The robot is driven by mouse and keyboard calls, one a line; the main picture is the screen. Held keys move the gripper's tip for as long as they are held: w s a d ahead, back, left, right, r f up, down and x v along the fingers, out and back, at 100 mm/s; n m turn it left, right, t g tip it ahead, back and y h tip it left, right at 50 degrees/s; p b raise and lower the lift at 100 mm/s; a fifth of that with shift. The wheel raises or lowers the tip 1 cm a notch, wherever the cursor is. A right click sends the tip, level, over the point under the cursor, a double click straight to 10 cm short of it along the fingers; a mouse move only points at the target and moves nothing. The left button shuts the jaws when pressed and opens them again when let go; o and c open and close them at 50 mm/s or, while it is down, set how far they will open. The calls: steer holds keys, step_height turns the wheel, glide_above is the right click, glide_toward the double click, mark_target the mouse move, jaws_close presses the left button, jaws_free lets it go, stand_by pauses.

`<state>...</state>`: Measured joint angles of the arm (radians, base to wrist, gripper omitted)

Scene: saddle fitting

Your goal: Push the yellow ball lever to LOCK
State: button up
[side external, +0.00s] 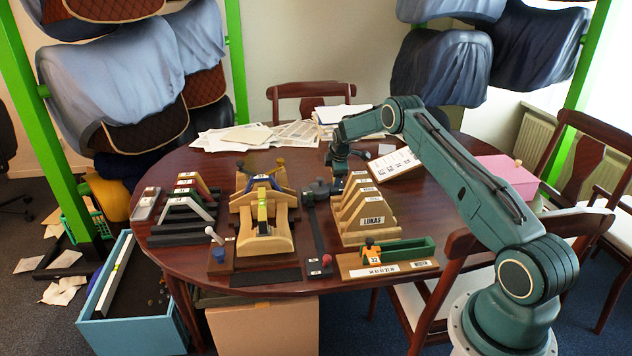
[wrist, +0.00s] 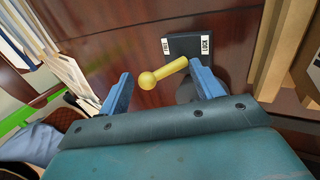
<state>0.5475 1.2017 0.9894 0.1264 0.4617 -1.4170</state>
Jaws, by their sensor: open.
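The yellow ball lever (wrist: 170,72) shows in the wrist view. Its ball end points to the lower left and its other end lies at a dark plate (wrist: 188,50). The plate has two white labels; the right one reads LOCK, and the left one is hard to read. The lever leans toward the left label's side. My gripper (wrist: 160,69) is open, with one blue finger on each side of the lever in the picture; I cannot tell if either touches it. In the side external view my gripper (side external: 336,162) is over the table, and the lever cannot be made out.
A wooden rack (side external: 370,218) marked LUKAS stands close to my gripper. A wooden saddle stand (side external: 264,215) is to the left. Papers (side external: 255,136) lie at the back of the table (side external: 180,262). A pink box (side external: 508,176) sits at the right.

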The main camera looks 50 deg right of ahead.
steer(key=shift+s+a+r, duration=0.1)
steer(key=shift+s+a, duration=1.45)
stand_by(0.5)
steer(key=shift+s+a, duration=0.2)
steer(key=shift+s, duration=0.1)
stand_by(0.3)
step_height(320, 180, up, 6)
steer(key=shift+w+d, duration=0.2)
steer(key=shift+w, duration=0.05)
stand_by(1.0)
steer(key=shift+r, duration=0.1)
